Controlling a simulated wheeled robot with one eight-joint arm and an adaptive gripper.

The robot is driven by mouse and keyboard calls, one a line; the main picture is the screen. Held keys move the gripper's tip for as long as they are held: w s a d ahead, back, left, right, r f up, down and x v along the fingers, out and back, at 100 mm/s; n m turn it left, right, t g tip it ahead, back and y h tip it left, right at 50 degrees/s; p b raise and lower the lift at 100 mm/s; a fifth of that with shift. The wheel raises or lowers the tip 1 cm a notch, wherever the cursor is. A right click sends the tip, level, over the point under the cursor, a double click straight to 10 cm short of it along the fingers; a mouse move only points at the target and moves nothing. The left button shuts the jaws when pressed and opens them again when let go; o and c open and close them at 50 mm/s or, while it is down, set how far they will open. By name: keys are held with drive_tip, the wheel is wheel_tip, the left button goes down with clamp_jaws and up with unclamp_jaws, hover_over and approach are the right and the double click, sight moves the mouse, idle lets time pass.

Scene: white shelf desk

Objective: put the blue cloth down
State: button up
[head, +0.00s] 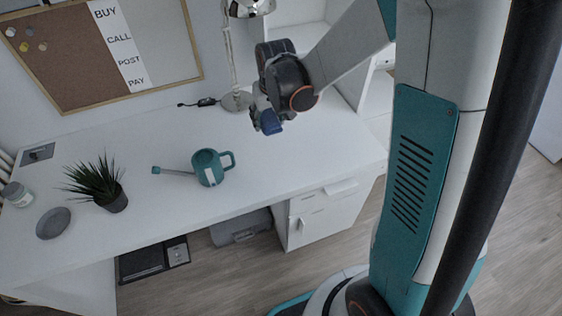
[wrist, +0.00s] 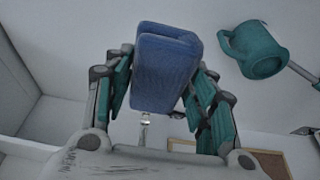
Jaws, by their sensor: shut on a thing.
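The blue cloth (wrist: 163,72) is a folded, block-like bundle. It is held between the two fingers of my gripper (wrist: 160,95), which is shut on it in the wrist view. In the head view the cloth (head: 270,123) shows as a small blue patch under my gripper (head: 262,115). Both are over the right part of the white desk (head: 310,155), in front of the lamp. Whether the cloth touches the desk top I cannot tell.
A teal watering can (head: 208,168) stands mid-desk, left of my gripper. A lamp (head: 237,100) stands close behind. A potted plant (head: 115,198), a grey dish (head: 53,223) and a jar (head: 17,194) are at the left. The desk's right front is clear.

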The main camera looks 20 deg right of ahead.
drive_tip(key=b, duration=0.6)
hover_over(270, 164)
drive_tip(key=f, duration=1.5)
drive_tip(key=shift+s+a+f, duration=0.1)
drive_tip(key=shift+s+f, duration=0.15)
drive_tip(key=shift+f, duration=0.15)
drive_tip(key=shift+f+b, duration=0.95)
drive_tip(key=shift+f, duration=1.05)
drive_tip(key=shift+r, duration=0.1)
drive_tip(key=shift+f+b, duration=0.35)
drive_tip(key=shift+f, duration=0.05)
drive_tip(key=shift+s, duration=0.1)
